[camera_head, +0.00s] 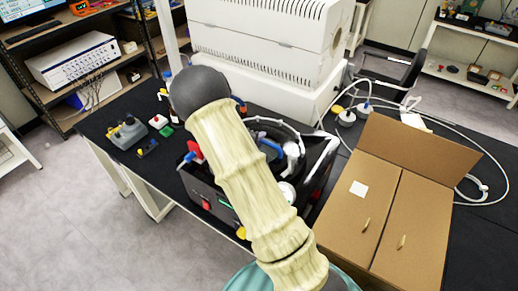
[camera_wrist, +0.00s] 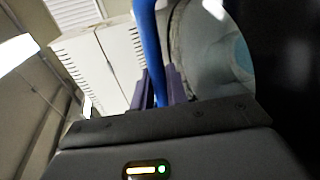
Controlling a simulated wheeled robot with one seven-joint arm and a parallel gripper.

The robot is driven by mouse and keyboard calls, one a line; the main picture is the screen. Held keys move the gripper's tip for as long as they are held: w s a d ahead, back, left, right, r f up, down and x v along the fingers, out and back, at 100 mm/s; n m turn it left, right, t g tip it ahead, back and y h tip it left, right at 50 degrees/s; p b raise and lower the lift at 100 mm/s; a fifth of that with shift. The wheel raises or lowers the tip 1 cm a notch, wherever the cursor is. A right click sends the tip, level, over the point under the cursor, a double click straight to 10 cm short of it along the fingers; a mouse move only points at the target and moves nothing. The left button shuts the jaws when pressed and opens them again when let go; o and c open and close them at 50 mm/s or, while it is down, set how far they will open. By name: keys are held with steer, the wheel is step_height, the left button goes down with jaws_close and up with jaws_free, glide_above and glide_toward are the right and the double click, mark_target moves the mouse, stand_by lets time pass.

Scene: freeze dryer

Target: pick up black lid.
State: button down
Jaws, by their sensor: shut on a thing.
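My gripper (camera_wrist: 161,82) shows in the wrist view, its two purple-grey fingers closed on either side of a blue bar (camera_wrist: 148,35). The bar runs up out of the top of that view. A large black surface (camera_wrist: 285,50), perhaps the black lid, fills the right side of the wrist view. Beside it is a clear round part (camera_wrist: 200,50) with a pale teal patch. In the head view my arm crosses the dark freeze dryer (camera_head: 226,205) and hides much of it. My gripper and the lid cannot be made out clearly there.
A cardboard box (camera_head: 385,215) stands close on the right of the dryer. A large white furnace-like unit (camera_head: 262,60) stands behind. Small control boxes (camera_head: 127,133) lie on the left of the black bench. Cables and hoses (camera_head: 420,112) loop over the back right.

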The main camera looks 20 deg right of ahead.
steer(key=shift+a, duration=0.1)
stand_by(0.3)
steer(key=shift+w+r, duration=0.15)
steer(key=shift+r, duration=0.55)
step_height(320, 180, up, 9)
steer(key=shift+f+b, duration=0.2)
steer(key=shift+b, duration=0.5)
